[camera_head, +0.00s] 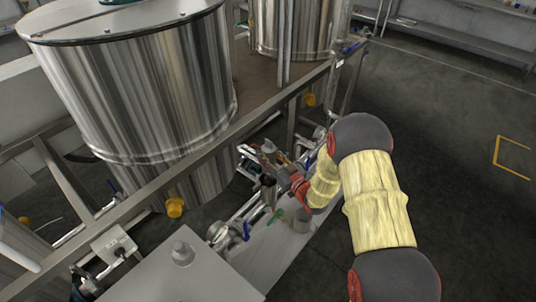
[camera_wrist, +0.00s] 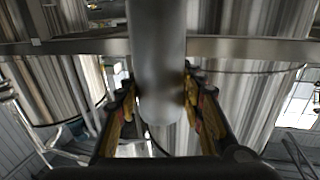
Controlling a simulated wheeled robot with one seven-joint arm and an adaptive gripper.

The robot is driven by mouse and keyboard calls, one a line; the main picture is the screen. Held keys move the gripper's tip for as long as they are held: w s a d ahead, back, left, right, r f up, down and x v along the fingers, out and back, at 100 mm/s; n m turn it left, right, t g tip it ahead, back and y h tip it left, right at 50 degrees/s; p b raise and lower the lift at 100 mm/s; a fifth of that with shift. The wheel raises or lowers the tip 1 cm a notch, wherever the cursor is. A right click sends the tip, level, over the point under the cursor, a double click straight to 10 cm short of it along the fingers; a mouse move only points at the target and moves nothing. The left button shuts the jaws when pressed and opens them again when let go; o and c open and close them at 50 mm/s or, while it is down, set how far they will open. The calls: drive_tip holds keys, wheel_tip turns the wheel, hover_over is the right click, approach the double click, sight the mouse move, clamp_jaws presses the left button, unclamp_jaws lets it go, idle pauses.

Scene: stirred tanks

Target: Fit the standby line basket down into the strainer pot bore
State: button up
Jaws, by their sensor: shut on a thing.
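My gripper (camera_head: 272,162) is above the pipework beside the steel frame. In the wrist view my gripper (camera_wrist: 158,95) has its yellow-padded fingers on both sides of a smooth grey cylinder, taken as the basket (camera_wrist: 158,65). The cylinder runs from the top edge down to a rounded lower end. In the head view a small dark upright cylinder (camera_head: 268,188) shows just below my gripper; I cannot tell whether it is the basket or the strainer pot. The pot bore is not clearly visible in either view.
A pipe line with a gauge (camera_head: 217,233), a blue handle (camera_head: 246,231) and a green handle (camera_head: 277,215) runs close below. A short grey cylinder (camera_head: 303,221) stands on the pale bench (camera_head: 270,258). A large steel tank (camera_head: 145,85) and the frame rail (camera_head: 185,168) stand left.

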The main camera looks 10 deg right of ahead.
sight(268, 173)
drive_tip(key=shift+f+b, duration=1.85)
drive_tip(key=shift+f, duration=0.5)
drive_tip(key=shift+b, duration=0.65)
drive_tip(key=shift+f+b, duration=2.75)
drive_tip(key=shift+f, duration=0.55)
drive_tip(key=shift+r, duration=0.15)
drive_tip(key=shift+r+p, duration=1.7)
drive_tip(key=shift+r, duration=1.15)
